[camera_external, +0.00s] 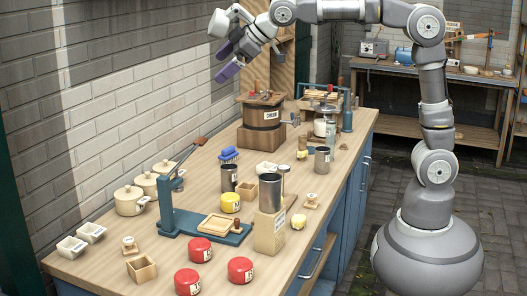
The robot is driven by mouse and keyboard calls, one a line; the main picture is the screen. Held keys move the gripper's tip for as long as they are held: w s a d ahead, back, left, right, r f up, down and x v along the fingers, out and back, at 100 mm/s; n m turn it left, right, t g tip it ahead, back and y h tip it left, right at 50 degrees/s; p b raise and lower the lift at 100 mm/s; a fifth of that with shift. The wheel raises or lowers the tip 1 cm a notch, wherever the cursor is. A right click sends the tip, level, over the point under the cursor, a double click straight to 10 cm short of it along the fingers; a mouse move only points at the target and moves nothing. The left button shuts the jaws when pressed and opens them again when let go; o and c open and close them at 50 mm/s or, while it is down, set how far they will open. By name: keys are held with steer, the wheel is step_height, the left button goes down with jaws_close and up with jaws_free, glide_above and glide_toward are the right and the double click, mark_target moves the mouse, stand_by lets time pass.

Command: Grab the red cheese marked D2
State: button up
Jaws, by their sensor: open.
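Three red cheeses with small white labels sit on the near part of the wooden bench: one at the back (200,247), one to the right (240,267) and one at the front left (187,279). The labels are too small to read, so I cannot tell which is D2. My gripper (226,62) has purple fingertips and is open and empty. It hangs high above the far part of the bench, near the brick wall, well away from the red cheeses.
A blue press with a wooden board (219,224) stands just behind the red cheeses. A tall metal can on a wooden block (270,228) stands to their right. A small wooden box (141,267) is at their left. Yellow cheeses, pale pots and a wooden churn (262,117) stand farther back.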

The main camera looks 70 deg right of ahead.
steer(key=s+d+r+m+t, duration=0.1)
steer(key=s+d+r+m, duration=0.1)
steer(key=r, duration=0.3)
steer(key=s+d+r+m+t+b, duration=0.1)
steer(key=s+d+r+m+t, duration=0.1)
steer(key=s+d+r, duration=0.2)
step_height(320, 180, up, 3)
steer(key=shift+d+f, duration=0.2)
steer(key=shift+d, duration=0.6)
steer(key=s+d+r+m+t, duration=0.1)
steer(key=s+r, duration=0.1)
steer(key=s+d+r+m+t, duration=0.1)
steer(key=s+r, duration=0.2)
steer(key=s+d+r+m+b, duration=0.1)
steer(key=s+d+r, duration=0.1)
steer(key=r, duration=0.1)
steer(key=shift+s+d+t+h, duration=0.1)
steer(key=shift+s+t+h, duration=0.2)
steer(key=shift+t, duration=0.1)
steer(key=shift+c, duration=0.3)
